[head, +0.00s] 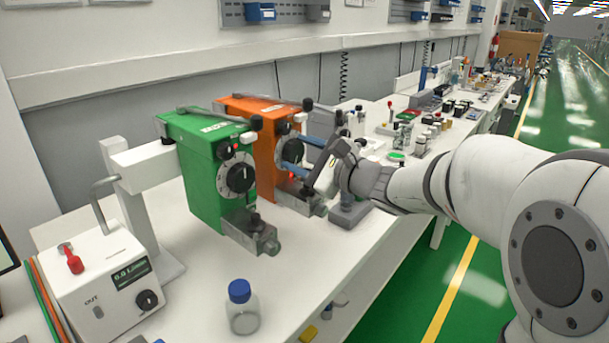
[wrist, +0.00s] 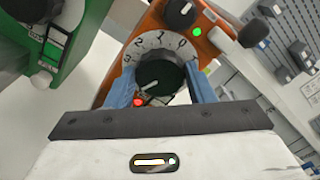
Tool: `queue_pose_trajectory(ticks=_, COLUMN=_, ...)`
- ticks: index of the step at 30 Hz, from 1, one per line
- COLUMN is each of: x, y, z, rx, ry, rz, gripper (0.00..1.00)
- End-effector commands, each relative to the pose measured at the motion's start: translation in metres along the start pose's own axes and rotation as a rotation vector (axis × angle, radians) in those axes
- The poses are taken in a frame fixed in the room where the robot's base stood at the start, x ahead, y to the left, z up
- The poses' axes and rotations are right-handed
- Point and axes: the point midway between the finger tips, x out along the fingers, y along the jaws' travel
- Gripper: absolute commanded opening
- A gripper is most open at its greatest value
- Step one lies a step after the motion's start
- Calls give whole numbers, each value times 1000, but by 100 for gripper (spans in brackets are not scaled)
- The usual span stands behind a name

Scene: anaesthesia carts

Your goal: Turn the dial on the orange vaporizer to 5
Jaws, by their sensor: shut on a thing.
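The orange vaporizer (head: 264,145) stands behind the green one in the head view. Its front carries a dark round dial (wrist: 160,76) inside a pale numbered scale ring (wrist: 158,41). My gripper (head: 297,152) reaches it from the right, its two blue fingers on either side of the dial. In the wrist view, my gripper (wrist: 160,72) is shut on the dial. A white mark on the dial's face points to the lower left; I cannot tell which number it meets. The fingers and gripper body hide the lower part of the ring.
The green vaporizer (head: 205,170) stands close on the left. A white box with a display (head: 105,290) and a blue-capped bottle (head: 242,308) are at the front of the bench. Several small bottles and tools crowd the bench farther back. The green floor at right is clear.

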Motion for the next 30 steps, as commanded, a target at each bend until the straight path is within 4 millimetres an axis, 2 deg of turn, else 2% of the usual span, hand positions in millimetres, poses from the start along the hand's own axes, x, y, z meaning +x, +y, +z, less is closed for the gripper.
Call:
queue_pose_trajectory(ticks=9, x=1, y=1, z=2, rx=-91, ry=-7, rz=-3, gripper=26)
queue_pose_trajectory(ticks=23, x=1, y=0, z=3, rx=-100, ry=-7, rz=-3, gripper=26)
queue_pose_trajectory(ticks=24, x=1, y=0, z=3, rx=-100, ry=-6, rz=-3, gripper=51)
queue_pose_trajectory(ticks=30, x=1, y=0, z=2, rx=-99, ry=-4, rz=-3, gripper=67)
